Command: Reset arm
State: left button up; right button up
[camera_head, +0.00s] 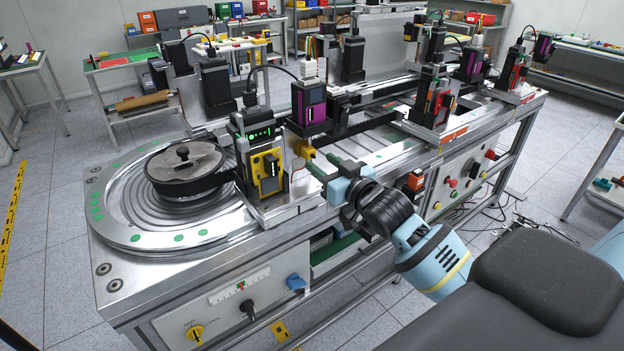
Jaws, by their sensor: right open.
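My right gripper (322,164) reaches in from the right over the front edge of the metal workbench (255,245). Its two dark green fingers are apart, with nothing seen between them. The fingertips point left, toward a yellow part below the purple-and-black module (309,104). I cannot tell whether they touch it. My right arm (430,255) is light blue and black and stretches over the bench front. My left gripper is not in view.
A round metal turntable with a black disc (184,168) fills the bench's left end. A yellow-and-black unit (265,172) stands left of my gripper. Several tall modules line the bench behind. Knobs and buttons (452,183) cover its front panel. Floor on the left is clear.

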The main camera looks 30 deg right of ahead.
jog(key=shift+s+f, duration=0.1)
dwell(0.5)
jog(key=s+a+f+g, duration=0.1)
jog(key=s+a+f, duration=0.1)
jog(key=f, duration=0.4)
jog(key=s+a+f+g, duration=0.1)
jog(key=s+a+f, duration=0.15)
jog(key=f, duration=0.35)
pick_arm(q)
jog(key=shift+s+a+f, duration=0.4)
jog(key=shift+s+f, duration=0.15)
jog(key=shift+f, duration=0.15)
pick_arm(e)
jog(key=s+a+f+g, duration=0.3)
jog(key=s+a+f, duration=0.2)
jog(key=s+f, duration=0.6)
jog(key=s+a+f+n+g, duration=0.1)
jog(key=s+a+f+g, duration=0.2)
jog(key=s+f, duration=0.9)
jog(key=s+a, duration=0.2)
jog(key=s, duration=0.4)
jog(key=shift+a+f+g+y, duration=0.25)
jog(key=shift+a+g+y, duration=0.05)
jog(key=shift+a+y, duration=0.1)
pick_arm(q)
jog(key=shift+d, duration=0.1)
pick_arm(e)
jog(key=shift+d, duration=0.1)
